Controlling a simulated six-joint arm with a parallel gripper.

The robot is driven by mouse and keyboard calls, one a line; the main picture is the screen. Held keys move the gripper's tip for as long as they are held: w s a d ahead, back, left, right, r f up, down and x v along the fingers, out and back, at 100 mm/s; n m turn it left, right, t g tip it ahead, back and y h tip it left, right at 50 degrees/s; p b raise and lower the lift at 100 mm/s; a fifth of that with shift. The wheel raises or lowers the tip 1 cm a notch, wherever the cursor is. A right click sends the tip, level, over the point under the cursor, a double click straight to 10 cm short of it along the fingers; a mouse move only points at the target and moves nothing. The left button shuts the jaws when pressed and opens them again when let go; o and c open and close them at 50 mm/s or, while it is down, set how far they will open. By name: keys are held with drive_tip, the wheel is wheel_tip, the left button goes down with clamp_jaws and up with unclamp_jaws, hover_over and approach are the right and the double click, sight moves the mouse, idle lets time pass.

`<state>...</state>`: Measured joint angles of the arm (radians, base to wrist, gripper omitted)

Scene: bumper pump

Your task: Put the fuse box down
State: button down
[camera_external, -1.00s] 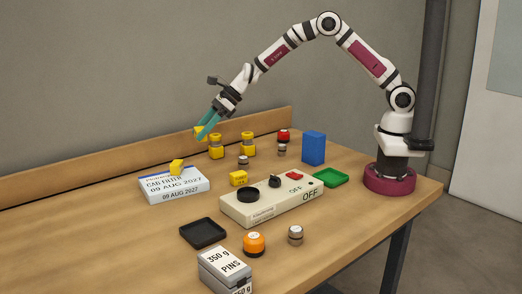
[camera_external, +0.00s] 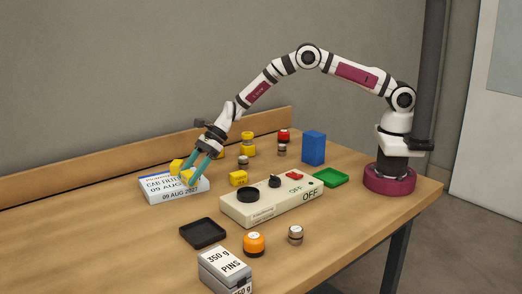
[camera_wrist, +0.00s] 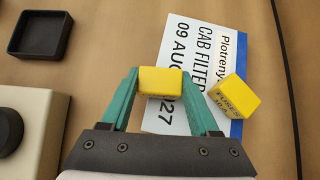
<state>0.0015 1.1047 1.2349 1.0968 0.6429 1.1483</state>
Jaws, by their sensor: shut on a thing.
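My gripper (camera_external: 189,178) is shut on a small yellow fuse box (camera_wrist: 160,82), held between its teal fingertips. It is over the white CAB FILTER box (camera_wrist: 178,119), which lies flat on the table and also shows in the external view (camera_external: 170,193). Whether the held box touches the top of it I cannot tell. A second yellow box (camera_wrist: 233,96), marked FUSES, sits tilted in the wrist view on the blue-edged side of the CAB FILTER box, apart from the held one.
Another yellow box (camera_external: 238,178) lies on the table beside the cream switch panel (camera_external: 270,204). A black tray (camera_external: 203,233) lies in front, with a PINS box (camera_external: 224,268) nearer. Yellow containers (camera_external: 248,143) stand behind. A blue block (camera_external: 313,148) and green tray (camera_external: 331,177) are right.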

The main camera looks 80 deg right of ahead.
drive_tip(key=shift+f, duration=0.1)
drive_tip(key=shift+c, duration=0.6)
unclamp_jaws()
